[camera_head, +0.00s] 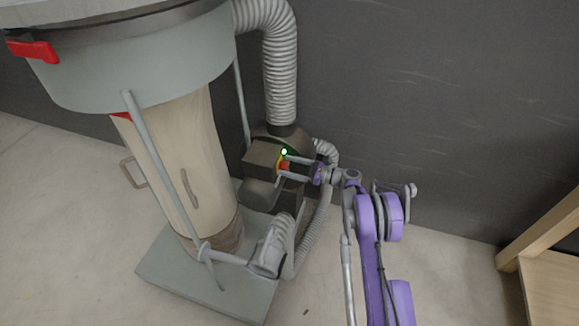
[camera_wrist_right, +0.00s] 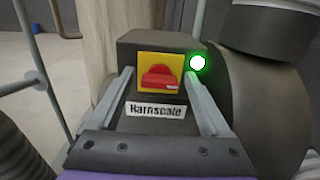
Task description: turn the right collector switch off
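The collector switch is a red rotary knob (camera_wrist_right: 158,79) on a yellow plate (camera_wrist_right: 171,65), set on a dark box (camera_wrist_right: 140,43) with a "Harnsdale" label (camera_wrist_right: 156,110). The knob's handle lies roughly horizontal. A green lamp (camera_wrist_right: 197,62) glows beside the plate; it also shows in the head view (camera_head: 284,152). My right gripper (camera_head: 281,168) is in front of the box. In the right wrist view its fingers (camera_wrist_right: 158,78) are open, one on each side of the switch, with no clear contact on the knob. My left gripper is not in view.
The dust collector has a grey drum (camera_head: 165,75), a beige bag (camera_head: 180,150) and a grey base plate (camera_head: 180,285). Ribbed hoses (camera_head: 281,75) run beside the box. A dark wall (camera_head: 430,100) stands behind. A wooden piece (camera_head: 550,285) is at the lower right.

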